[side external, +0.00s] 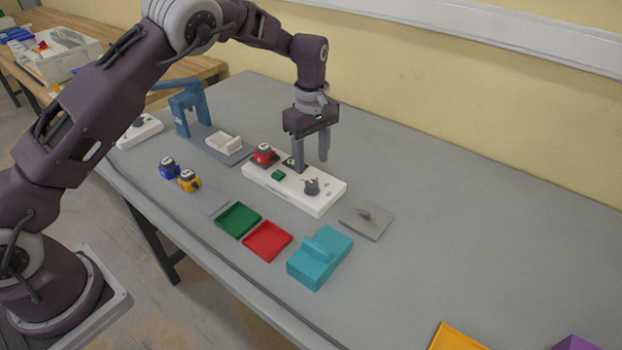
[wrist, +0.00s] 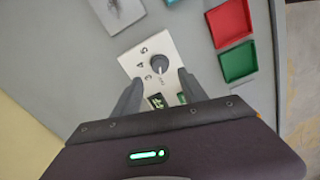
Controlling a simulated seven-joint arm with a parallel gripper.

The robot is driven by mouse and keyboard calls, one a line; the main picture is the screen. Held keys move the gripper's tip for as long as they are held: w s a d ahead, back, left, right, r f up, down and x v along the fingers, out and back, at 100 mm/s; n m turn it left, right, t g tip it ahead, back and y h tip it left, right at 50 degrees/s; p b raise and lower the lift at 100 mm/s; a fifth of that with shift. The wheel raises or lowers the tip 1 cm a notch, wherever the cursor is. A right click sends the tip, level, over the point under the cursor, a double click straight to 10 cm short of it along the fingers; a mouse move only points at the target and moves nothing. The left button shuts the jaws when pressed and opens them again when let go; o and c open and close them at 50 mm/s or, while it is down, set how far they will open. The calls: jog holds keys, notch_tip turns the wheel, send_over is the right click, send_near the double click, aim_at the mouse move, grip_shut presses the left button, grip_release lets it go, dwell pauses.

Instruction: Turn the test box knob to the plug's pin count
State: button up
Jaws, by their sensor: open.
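The white test box (side external: 322,206) lies on the grey table with a dark grey knob (side external: 312,186) near its right end. In the wrist view the knob (wrist: 159,65) has the digits 3, 4 and 5 beside it; I cannot tell which way it points. A red plug (side external: 264,155) sits upright on the box's left end; its pins are hidden. A small dark display (side external: 290,162) and a green button (side external: 278,175) lie between. My gripper (side external: 311,165) is open, pointing down above the box, close to the knob. Nothing is between its fingers (wrist: 160,79).
Blue (side external: 169,168) and yellow (side external: 188,180) plugs stand left of the box. Green (side external: 238,219) and red (side external: 267,241) trays, a teal block (side external: 320,257) and a grey plate (side external: 366,222) lie nearby. A blue frame (side external: 187,108) stands behind. The table's right side is largely clear.

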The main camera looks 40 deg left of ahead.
aim_at(311, 182)
notch_tip(311, 182, down, 7)
dwell(0.3)
grip_shut()
